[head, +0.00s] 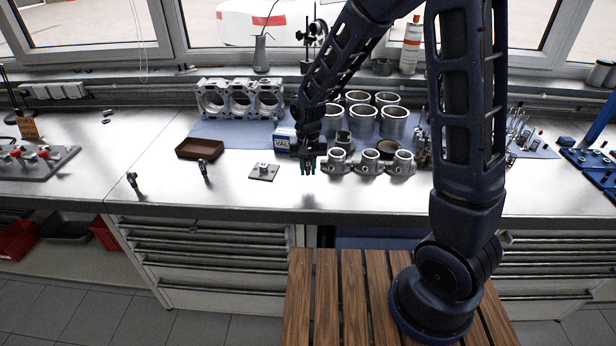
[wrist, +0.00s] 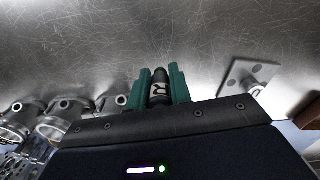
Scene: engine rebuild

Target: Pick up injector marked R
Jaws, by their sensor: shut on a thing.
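My gripper (head: 307,166) hangs above the front part of the metal bench, with green fingers. The injector sits between the two fingers. Two similar small dark parts, one at the left (head: 134,181) and one nearer the middle (head: 205,169), stand on the bench left of my gripper. Their markings are too small to read.
A small square plate (head: 263,172) lies just left of my gripper; a brown tray (head: 200,148) is farther left. Grey metal housings (head: 370,160) stand close on the right, with cylinder liners (head: 362,122) behind. The bench front at left is mostly clear.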

